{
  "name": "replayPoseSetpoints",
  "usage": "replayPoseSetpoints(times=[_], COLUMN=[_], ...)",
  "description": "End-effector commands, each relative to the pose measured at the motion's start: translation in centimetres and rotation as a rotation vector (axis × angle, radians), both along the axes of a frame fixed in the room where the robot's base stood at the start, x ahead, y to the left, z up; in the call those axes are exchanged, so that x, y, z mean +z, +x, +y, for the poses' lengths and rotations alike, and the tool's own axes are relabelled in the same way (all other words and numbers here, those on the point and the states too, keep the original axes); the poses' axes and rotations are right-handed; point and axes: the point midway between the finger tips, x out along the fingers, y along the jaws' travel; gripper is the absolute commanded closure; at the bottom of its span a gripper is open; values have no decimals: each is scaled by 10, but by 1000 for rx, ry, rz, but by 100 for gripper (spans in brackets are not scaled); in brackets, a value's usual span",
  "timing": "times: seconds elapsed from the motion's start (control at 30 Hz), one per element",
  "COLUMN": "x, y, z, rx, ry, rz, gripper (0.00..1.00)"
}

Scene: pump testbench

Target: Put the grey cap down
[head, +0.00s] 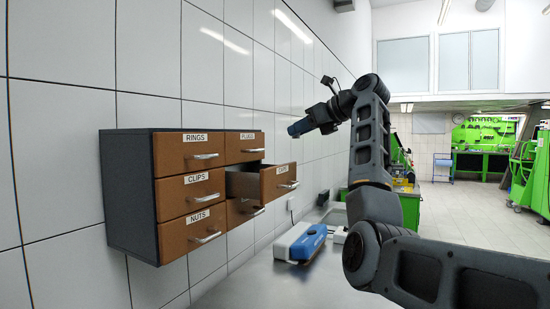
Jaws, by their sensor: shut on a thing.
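My gripper (301,126) is at the end of my raised arm, in front of the tiled wall, above and to the right of the drawer cabinet. Its jaws point left and slightly down. It is shut on the grey cap, but the cap is too small and dark at the blue-grey tip to make out apart from the fingers. An open drawer (279,182) in the right column of the cabinet (128,190) stands below the gripper, apart from it. The inside of that drawer is mostly hidden by its brown front, and its label is too small to read surely.
The RINGS (182,160), CLIPS (183,196), NUTS (184,236) and PLUGS (240,150) drawers look shut. A blue and white case (307,243) lies on the grey bench (255,285) below, whose near part is clear. Green workshop furniture stands far behind on the right.

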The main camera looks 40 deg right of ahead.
Motion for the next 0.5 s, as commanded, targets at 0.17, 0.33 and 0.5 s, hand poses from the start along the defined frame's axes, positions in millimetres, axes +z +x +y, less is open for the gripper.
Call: replayPoseSetpoints(times=[0.17,0.33,0.5], x=[-20,-31,-43], y=[21,32,34], z=[28,41,43], rx=[1,-1,-2], ry=[0,2,1], rz=[1,1,2], gripper=[100,100,100])
